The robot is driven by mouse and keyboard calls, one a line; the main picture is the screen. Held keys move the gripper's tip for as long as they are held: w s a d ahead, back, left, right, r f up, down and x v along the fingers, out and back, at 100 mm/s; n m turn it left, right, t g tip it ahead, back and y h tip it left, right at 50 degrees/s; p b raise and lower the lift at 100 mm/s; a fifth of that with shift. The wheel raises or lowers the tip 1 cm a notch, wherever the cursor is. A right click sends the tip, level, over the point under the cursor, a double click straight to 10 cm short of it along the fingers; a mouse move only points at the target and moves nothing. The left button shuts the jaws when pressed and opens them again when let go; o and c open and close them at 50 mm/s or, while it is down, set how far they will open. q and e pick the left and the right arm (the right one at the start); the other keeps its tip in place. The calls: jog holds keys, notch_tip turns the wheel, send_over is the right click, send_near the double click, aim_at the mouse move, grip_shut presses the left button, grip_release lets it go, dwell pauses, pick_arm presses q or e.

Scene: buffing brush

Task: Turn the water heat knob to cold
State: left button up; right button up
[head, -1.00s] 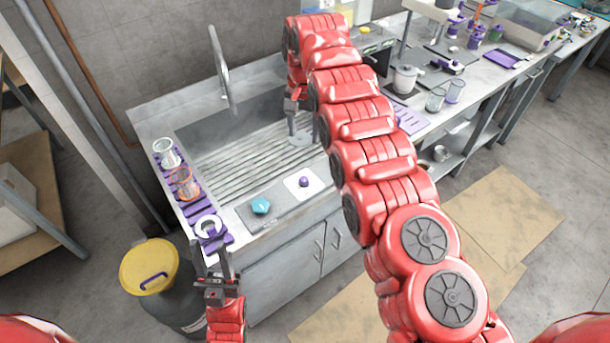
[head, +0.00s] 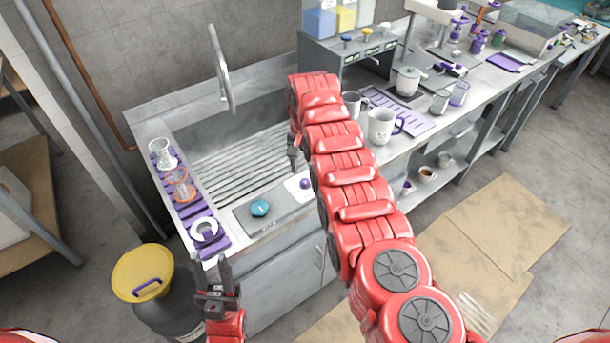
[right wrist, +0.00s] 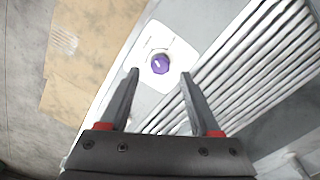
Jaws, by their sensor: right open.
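A small purple knob (head: 304,184) sits on a white plate (head: 294,188) on the counter's front strip, beside the sink. In the right wrist view the purple knob (right wrist: 160,64) has a pale mark and shows between the fingertips. A teal knob (head: 260,208) sits on a grey panel (head: 243,215) to its left. I cannot tell from labels which knob sets water heat. My right gripper (right wrist: 160,74) is open and empty, apart from the purple knob; my arm partly hides it in the head view. My left gripper (head: 212,264) is open and empty near the counter's front left corner.
The ribbed sink (head: 235,160) and tall faucet (head: 222,75) lie behind the knobs. Cups stand on a purple mat (head: 190,212) at left. A yellow-lidded bin (head: 143,272) stands by the counter's left end.

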aim_at(305, 181)
notch_tip(305, 181, down, 3)
jog(key=shift+f+b, duration=0.1)
jog(key=shift+b, duration=0.3)
jog(key=shift+f, duration=0.35)
grip_shut()
